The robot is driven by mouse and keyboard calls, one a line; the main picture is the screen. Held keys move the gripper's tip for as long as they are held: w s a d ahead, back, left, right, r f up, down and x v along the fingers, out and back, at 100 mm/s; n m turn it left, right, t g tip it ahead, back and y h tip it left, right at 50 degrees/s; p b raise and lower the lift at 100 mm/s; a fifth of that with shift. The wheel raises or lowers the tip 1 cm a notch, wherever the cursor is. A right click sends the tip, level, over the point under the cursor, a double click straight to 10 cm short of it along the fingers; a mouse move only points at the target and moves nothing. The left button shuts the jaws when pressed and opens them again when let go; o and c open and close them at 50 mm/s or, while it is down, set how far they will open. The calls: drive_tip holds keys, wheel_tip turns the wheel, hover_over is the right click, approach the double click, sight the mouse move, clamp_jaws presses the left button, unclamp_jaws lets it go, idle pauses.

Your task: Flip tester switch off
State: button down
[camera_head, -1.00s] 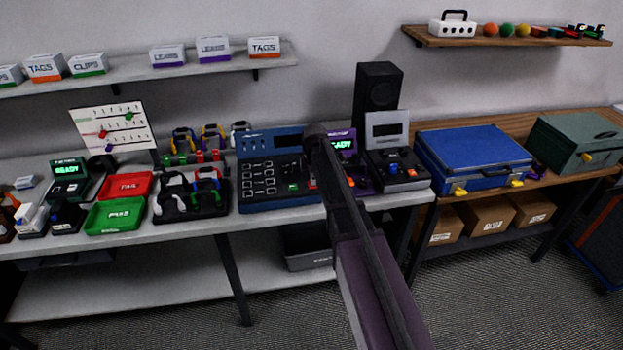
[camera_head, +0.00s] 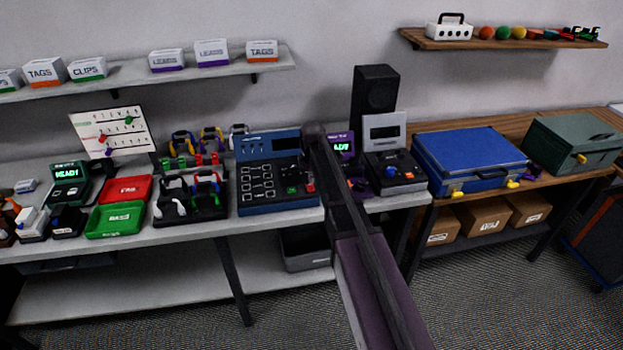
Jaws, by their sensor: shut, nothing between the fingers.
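A blue tester panel (camera_head: 256,208) stands on the white bench, its sloped face carrying several outlined sockets. A small green part (camera_head: 292,190) and a red part (camera_head: 310,187) sit at its lower right. Which of these is the switch, and its position, is too small to tell. My dark arm rises from the bottom right and ends in front of the panel's right edge. My gripper is hidden behind the arm, so its fingers do not show. A purple device with a lit green display (camera_head: 341,147) is partly covered by my arm.
A grey device with a blue knob (camera_head: 391,170) and a black speaker (camera_head: 375,88) stand right of my arm. A rack of cables (camera_head: 190,212), a green tray (camera_head: 115,219) and a red tray (camera_head: 125,189) lie left. A blue case (camera_head: 470,153) is farther right.

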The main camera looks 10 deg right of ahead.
wheel_tip(320, 180, up, 12)
drive_tip(key=w+p, duration=0.1)
drive_tip(key=p, duration=1)
drive_tip(key=shift+w, duration=0.25)
drive_tip(key=shift+f, duration=0.1)
drive_tip(key=shift+s, duration=0.1)
drive_tip(key=s+d+f+m+b, duration=0.1)
drive_tip(key=s+f+m+b, duration=0.1)
drive_tip(key=s+m, duration=0.7)
drive_tip(key=s+d+f+m+g+b, duration=0.1)
drive_tip(key=s+m, duration=0.8)
drive_tip(key=s, duration=1.1)
drive_tip(key=shift+s+f+b, duration=0.2)
drive_tip(key=shift+f+b, duration=0.6)
drive_tip(key=shift+f, duration=0.1)
